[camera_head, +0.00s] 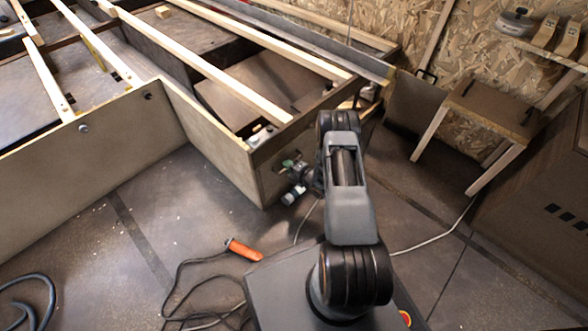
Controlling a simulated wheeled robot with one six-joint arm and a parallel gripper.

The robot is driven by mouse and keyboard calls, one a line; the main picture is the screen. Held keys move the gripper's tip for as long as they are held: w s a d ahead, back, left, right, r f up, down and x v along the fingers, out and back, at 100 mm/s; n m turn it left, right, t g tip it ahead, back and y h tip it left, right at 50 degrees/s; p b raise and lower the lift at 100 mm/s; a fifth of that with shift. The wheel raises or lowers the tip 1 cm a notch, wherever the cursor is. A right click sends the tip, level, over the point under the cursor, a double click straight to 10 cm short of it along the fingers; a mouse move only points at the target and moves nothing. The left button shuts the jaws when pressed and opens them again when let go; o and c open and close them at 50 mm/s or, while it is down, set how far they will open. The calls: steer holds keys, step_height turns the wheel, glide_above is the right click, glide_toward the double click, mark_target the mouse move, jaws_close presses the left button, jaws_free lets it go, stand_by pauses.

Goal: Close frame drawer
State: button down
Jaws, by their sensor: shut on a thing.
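The wooden frame (250,147) stands at the upper left, with pale slats across its top and plywood side panels. Its near right corner has a dark brown end face (275,172), which I take to be the drawer's front. My gripper (294,180) is at this face, low and just left of my arm. It appears shut on part of the drawer. The fingertips are small and partly hidden, so the exact grip point is unclear. My arm covers the right part of the end face. I cannot tell how far the drawer stands out.
An orange-handled tool (243,250) and its black cable lie on the floor left of my base. A small wooden table (487,112) stands at the right by the chipboard wall (395,22). A brown cabinet (535,215) is at the far right. Floor left of the tool is mostly clear.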

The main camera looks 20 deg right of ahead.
steer(key=shift+w+a, duration=0.15)
steer(key=shift+a, duration=0.05)
steer(key=c, duration=1.3)
jaws_free()
steer(key=shift+o, duration=0.8)
steer(key=shift+d, duration=0.15)
